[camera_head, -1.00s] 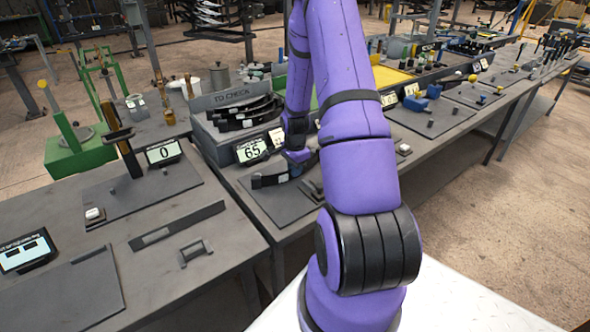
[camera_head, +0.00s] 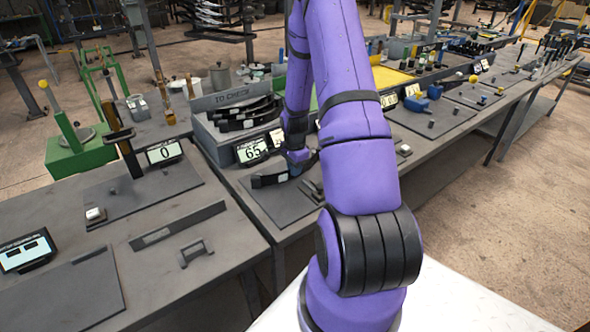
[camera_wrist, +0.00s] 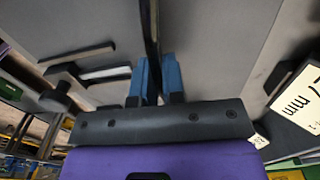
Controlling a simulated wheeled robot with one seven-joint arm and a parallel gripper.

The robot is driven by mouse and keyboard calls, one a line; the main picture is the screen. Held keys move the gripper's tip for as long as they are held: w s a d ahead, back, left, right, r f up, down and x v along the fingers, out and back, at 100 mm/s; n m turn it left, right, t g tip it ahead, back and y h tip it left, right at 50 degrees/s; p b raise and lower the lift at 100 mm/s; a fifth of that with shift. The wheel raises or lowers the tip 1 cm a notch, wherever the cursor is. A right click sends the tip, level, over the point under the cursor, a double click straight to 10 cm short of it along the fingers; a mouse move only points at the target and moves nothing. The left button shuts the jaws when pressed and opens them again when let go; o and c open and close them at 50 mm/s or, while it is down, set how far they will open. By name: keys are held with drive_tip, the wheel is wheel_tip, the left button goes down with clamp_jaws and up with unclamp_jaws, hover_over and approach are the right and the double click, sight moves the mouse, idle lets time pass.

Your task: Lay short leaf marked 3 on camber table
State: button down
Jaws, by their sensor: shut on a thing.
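My gripper (camera_wrist: 157,80) has blue fingers in the wrist view, closed on a thin dark leaf (camera_wrist: 150,30) seen edge-on. A display reading 65 (camera_head: 251,151) stands behind that plate. No mark 3 is legible on the leaf. My arm hides part of the plate, and the fingers are hardly visible in the head view.
A grey TO CHECK rack (camera_head: 196,103) behind holds several dark leaves (camera_head: 245,114). On the left bench, a post gauge has a display reading 0 (camera_head: 164,151), with a flat dark bar (camera_head: 178,225) and small handle (camera_head: 195,252) in front.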

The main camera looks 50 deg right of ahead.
drive_tip(key=shift+w, duration=0.15)
idle(0.3)
drive_tip(key=shift+f, duration=0.15)
drive_tip(key=c, duration=0.7)
unclamp_jaws()
drive_tip(key=shift+o, duration=0.2)
drive_tip(key=shift+r, duration=4)
